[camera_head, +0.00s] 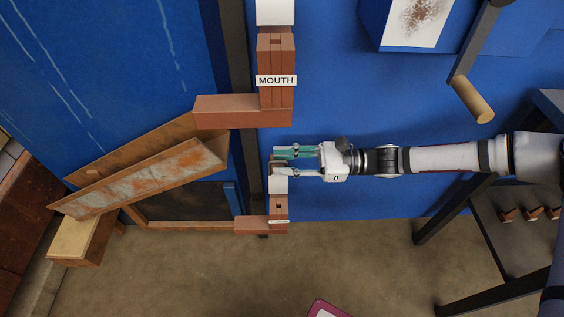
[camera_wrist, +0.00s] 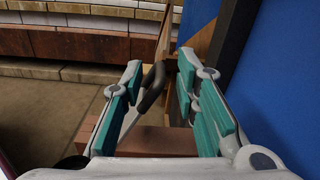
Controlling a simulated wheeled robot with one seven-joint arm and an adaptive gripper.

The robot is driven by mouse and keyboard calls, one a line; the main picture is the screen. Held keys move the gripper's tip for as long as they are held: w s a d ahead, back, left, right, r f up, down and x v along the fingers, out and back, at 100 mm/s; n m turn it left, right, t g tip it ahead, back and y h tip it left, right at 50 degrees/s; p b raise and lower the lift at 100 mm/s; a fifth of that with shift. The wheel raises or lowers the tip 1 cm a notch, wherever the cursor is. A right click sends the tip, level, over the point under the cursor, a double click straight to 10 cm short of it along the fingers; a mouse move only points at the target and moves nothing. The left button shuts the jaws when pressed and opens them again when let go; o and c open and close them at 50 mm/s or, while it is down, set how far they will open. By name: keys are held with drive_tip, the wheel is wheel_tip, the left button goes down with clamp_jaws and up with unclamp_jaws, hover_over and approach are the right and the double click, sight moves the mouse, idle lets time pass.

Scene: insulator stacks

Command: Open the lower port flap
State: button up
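The lower port is a small brick-red block (camera_head: 279,209) with a label too small to read, below the middle of the head view. A white panel (camera_head: 277,184) sits just above it; I take this for its flap, though I cannot be sure. My gripper (camera_head: 274,163), with teal-padded fingers, reaches in from the right just above that panel. In the wrist view my gripper (camera_wrist: 159,70) is open. A dark bar handle (camera_wrist: 152,87) on a thin grey rod stands between the fingers, with gaps seen on both sides. A brick-red block (camera_wrist: 155,141) shows below it.
The upper block (camera_head: 276,62), labelled MOUTH, stands above my gripper, with a brick ledge (camera_head: 242,111) to its left. A weathered board (camera_head: 140,178) leans at left. A wooden-ended crank (camera_head: 472,100) hangs at upper right. A dark table (camera_head: 515,225) stands at right.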

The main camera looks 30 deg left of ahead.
drive_tip(key=shift+s+a, duration=0.25)
drive_tip(key=shift+a, duration=0.15)
clamp_jaws()
drive_tip(key=shift+r, duration=0.1)
drive_tip(key=shift+s+d+r+n+p, duration=0.3)
drive_tip(key=shift+s+d+n+p, duration=0.35)
drive_tip(key=shift+p, duration=0.95)
drive_tip(key=shift+s+a, duration=0.1)
drive_tip(key=shift+s, duration=0.05)
unclamp_jaws()
